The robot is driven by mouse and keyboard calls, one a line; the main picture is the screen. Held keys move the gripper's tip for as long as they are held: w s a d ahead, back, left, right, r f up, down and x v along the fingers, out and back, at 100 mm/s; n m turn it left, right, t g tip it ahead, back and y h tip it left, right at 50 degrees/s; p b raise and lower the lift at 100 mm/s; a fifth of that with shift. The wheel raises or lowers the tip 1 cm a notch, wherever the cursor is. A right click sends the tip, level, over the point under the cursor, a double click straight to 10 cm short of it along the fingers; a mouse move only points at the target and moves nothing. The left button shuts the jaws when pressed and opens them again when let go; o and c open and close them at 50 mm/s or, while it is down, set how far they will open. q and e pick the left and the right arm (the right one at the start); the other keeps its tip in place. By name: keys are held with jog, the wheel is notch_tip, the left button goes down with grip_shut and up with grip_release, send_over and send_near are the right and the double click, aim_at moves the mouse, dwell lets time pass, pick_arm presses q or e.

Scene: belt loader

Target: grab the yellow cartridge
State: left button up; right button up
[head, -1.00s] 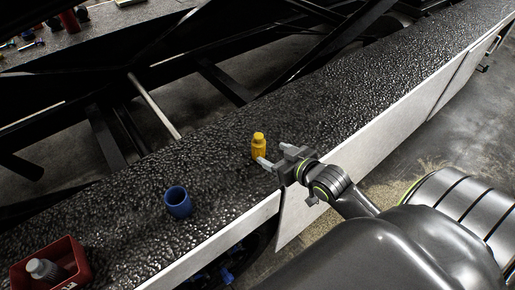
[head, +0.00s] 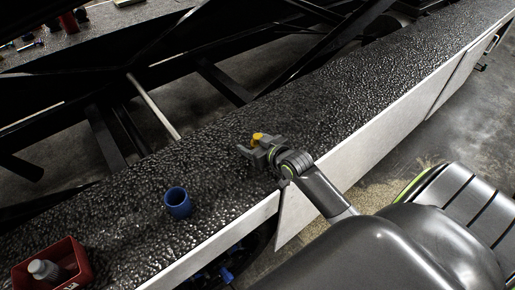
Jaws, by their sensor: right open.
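The yellow cartridge (head: 258,137) stands on the black textured surface near the middle of the head view. Only its top shows; my right gripper hides its lower part. My right gripper (head: 246,145) is open at the cartridge, with its fingers reaching to the left and far side of the picture. I cannot tell whether the fingers touch the cartridge or stand on both sides of it. My left gripper is not in view.
A blue cup (head: 178,203) stands on the surface left of the gripper. A red bin (head: 84,266) holding a grey-capped object (head: 43,269) is at the lower left. A pale side panel (head: 345,172) edges the surface. Dark metal beams lie behind it.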

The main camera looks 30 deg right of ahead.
jog(key=c, duration=1)
jog(key=shift+c, duration=0.4)
jog(key=shift+r, duration=0.1)
